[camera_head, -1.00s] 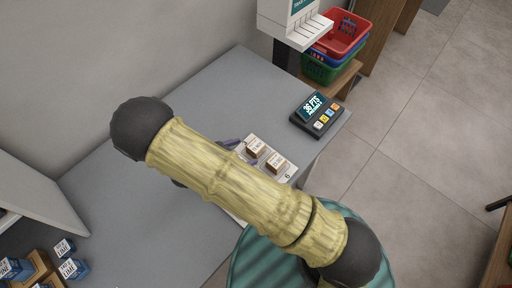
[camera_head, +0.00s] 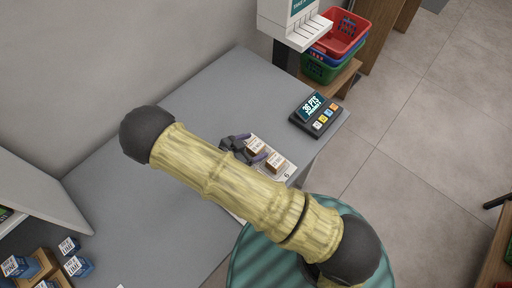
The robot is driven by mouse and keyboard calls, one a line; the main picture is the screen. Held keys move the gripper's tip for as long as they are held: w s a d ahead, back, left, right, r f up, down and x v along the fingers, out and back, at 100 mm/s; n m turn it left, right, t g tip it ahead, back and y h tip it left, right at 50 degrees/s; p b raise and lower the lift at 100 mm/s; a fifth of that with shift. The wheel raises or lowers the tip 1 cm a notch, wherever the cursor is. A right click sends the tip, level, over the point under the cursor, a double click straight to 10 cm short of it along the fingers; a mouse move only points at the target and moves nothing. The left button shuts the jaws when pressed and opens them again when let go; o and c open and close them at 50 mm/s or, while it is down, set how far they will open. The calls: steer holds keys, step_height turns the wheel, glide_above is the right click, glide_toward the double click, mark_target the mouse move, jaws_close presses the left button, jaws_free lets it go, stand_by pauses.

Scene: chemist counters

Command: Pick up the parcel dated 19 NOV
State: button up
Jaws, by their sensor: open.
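Two small brown parcels with white labels stand on a white sheet (camera_head: 287,174) on the grey counter. The left parcel (camera_head: 256,147) is nearest my gripper, and the right parcel (camera_head: 275,161) stands just beside it. The label dates are too small to read here, so I cannot tell which is 19 NOV. My gripper (camera_head: 246,148) is open, dark with purplish fingertips, at the left parcel's left side. One fingertip is behind it and one in front; I cannot tell whether they touch it. My arm hides part of the sheet.
A card terminal (camera_head: 319,114) with a lit screen stands at the counter's right end. A white dispenser (camera_head: 290,22) and stacked baskets (camera_head: 344,38) are behind it. Blue boxes (camera_head: 77,266) are at lower left. The grey counter (camera_head: 200,105) behind my arm is clear.

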mark_target(253, 147)
steer(key=c, duration=1.2)
steer(key=shift+c, duration=0.2)
step_height(253, 147, up, 10)
steer(key=b, duration=0.1)
